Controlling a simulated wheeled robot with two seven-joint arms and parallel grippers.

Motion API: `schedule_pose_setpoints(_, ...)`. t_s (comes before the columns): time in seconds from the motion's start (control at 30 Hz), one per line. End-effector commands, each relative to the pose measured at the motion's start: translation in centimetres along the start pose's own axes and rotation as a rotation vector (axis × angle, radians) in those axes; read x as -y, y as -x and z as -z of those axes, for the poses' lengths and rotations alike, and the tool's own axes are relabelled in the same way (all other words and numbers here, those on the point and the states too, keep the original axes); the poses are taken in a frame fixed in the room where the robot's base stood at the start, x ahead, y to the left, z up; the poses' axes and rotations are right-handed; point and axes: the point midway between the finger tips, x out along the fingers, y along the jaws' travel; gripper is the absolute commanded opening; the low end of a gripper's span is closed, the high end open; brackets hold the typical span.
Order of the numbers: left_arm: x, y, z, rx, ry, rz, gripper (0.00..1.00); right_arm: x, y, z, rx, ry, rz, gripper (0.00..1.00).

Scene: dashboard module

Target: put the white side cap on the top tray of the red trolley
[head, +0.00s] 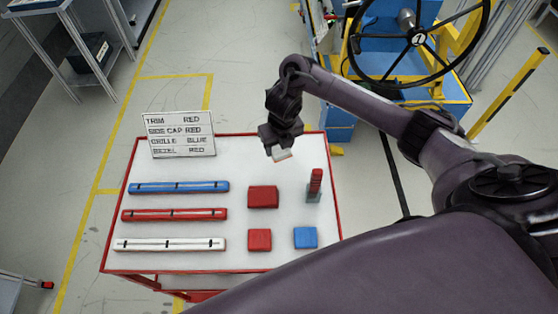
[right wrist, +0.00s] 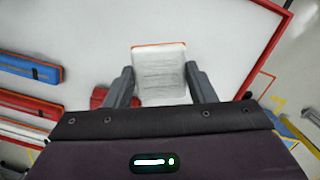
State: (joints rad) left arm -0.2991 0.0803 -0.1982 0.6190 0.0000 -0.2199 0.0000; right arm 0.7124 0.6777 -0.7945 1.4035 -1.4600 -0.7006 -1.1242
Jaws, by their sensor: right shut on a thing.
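My right gripper (head: 281,138) is shut on a white block, the white side cap (head: 282,155), over the far right part of the trolley's top tray. In the right wrist view the white side cap (right wrist: 159,80) sits between the two fingers (right wrist: 157,86), with an orange-red line along its far edge. I cannot tell whether it touches the tray. The red trolley's top tray (head: 235,172) is white with a red rim. My left gripper is not in view.
The tray holds blue (head: 178,187), red (head: 174,214) and white (head: 170,244) bars, red blocks (head: 263,197) (head: 260,240), a blue block (head: 305,237) and a red upright piece (head: 316,182) in a holder.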

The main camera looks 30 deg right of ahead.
Motion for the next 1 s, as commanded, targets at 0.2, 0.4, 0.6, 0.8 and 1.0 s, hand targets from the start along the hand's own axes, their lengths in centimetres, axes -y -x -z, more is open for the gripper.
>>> schedule_pose_setpoints(0.2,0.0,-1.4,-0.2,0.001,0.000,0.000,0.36,-0.1,-2.1,0.2,0.002,0.000,-0.002,0.24)
schedule_pose_setpoints(0.4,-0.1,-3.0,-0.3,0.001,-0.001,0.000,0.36,-0.1,-4.7,0.6,-0.002,-0.001,-0.002,0.24)
schedule_pose_setpoints(0.6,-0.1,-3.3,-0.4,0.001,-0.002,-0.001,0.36,0.0,-5.6,0.6,0.003,0.000,0.000,0.24)
schedule_pose_setpoints(0.8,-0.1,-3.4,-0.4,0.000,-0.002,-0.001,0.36,0.0,-5.7,0.6,0.002,0.001,0.000,0.24)
schedule_pose_setpoints(1.0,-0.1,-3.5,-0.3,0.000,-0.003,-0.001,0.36,0.0,-5.9,0.6,0.002,0.000,0.000,0.64)
